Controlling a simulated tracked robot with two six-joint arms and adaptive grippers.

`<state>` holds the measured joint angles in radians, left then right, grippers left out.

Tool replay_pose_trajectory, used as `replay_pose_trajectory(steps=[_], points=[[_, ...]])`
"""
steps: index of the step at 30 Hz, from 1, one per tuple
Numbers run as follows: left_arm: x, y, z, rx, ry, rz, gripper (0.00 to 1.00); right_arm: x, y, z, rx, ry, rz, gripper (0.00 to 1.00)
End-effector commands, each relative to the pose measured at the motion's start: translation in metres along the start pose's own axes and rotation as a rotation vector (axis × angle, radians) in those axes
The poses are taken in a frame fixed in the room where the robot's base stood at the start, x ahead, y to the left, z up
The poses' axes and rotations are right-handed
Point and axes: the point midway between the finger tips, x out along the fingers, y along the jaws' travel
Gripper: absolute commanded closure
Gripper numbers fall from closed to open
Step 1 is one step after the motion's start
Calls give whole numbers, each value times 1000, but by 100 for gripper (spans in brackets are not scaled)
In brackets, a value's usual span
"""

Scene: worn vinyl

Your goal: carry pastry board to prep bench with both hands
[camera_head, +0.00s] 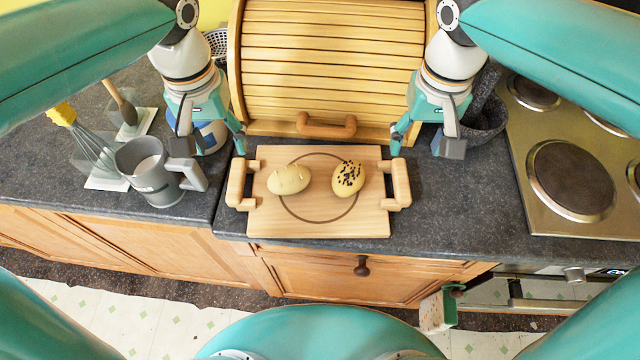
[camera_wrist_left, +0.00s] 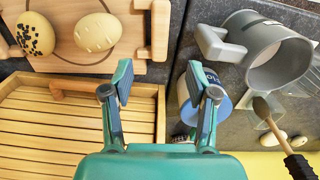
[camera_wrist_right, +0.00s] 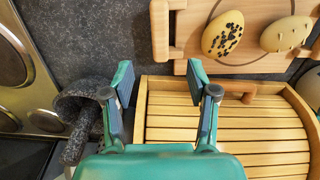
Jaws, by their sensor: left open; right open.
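The pastry board (camera_head: 322,222) is a light wooden board with a handle at each end, lying on the dark counter. Two oval buns rest on it: a plain one (camera_head: 289,180) on the left and a dark-seeded one (camera_head: 348,178) on the right. My left gripper (camera_head: 215,142) is open and empty, behind and above the board's left handle (camera_head: 237,184). My right gripper (camera_head: 421,146) is open and empty, behind and above the right handle (camera_head: 400,184). In both wrist views the fingers stand apart, with the near handle beyond them. I cannot make out which surface is the prep bench.
A wooden roll-top bread box (camera_head: 330,60) stands right behind the board. A grey jug (camera_head: 150,172) and a whisk (camera_head: 88,140) are to the left. A stone mortar (camera_head: 486,118) and a stove (camera_head: 575,170) are to the right. Counter right of the board is clear.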

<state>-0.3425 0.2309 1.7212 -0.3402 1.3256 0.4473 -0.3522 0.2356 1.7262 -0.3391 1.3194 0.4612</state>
Motion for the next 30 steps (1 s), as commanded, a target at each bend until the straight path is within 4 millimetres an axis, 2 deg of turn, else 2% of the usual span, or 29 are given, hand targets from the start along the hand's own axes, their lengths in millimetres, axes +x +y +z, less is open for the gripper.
replay_pose_trajectory(steps=[1,6,15,21,30], points=[[12,-1,1,-1,-6,-2,42,12,1,1,1,-6,2,42],[46,0,1,0,-6,-1,42,46,0,1,2,-5,1,42],[97,0,1,1,-4,-1,42,97,0,1,2,-5,1,42],[113,0,0,-1,-2,0,42,113,0,0,1,-2,0,42],[116,0,0,0,0,1,42,116,0,0,1,0,-1,42]])
